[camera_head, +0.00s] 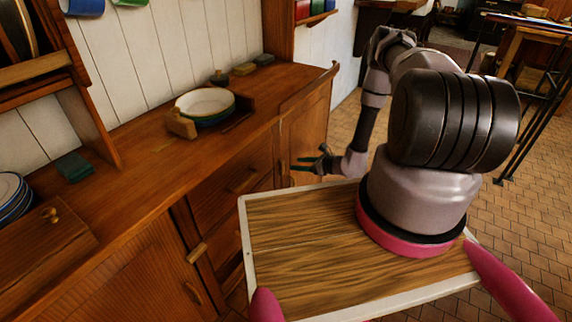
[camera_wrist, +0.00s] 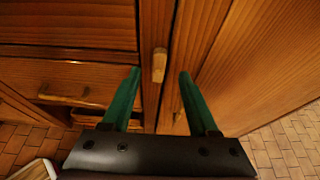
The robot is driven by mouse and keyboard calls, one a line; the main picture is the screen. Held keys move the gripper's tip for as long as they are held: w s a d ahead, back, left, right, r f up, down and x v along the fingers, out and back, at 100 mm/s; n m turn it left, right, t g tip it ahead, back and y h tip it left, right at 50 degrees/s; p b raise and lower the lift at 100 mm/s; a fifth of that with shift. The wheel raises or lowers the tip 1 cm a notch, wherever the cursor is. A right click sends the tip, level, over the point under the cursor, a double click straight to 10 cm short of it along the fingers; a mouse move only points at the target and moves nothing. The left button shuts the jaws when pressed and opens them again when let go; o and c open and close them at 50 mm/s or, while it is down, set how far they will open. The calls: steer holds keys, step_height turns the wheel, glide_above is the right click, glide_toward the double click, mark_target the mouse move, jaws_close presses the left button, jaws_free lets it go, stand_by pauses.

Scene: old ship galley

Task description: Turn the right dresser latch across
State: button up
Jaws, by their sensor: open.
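The right dresser latch (camera_wrist: 159,65) is a small pale wooden bar on the upright between the drawers and the right door. In the wrist view it stands upright in line with the door edge. The right door (camera_wrist: 240,60) looks shut. My gripper (camera_wrist: 156,75) is open, with one green finger on each side of the latch and a gap to both. In the head view my gripper (camera_head: 299,165) is in front of the dresser's right part, and the latch is too small there to make out clearly.
The dresser (camera_head: 130,185) has drawers (camera_head: 232,185) left of the latch. The left latch (camera_head: 197,252) is beside the left door (camera_head: 130,270). Stacked bowls (camera_head: 205,105) stand in a wooden holder on top. Tiled floor (camera_head: 535,200) is open at the right.

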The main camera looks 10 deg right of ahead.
mark_target(284, 163)
steer(key=x, duration=0.7)
jaws_close()
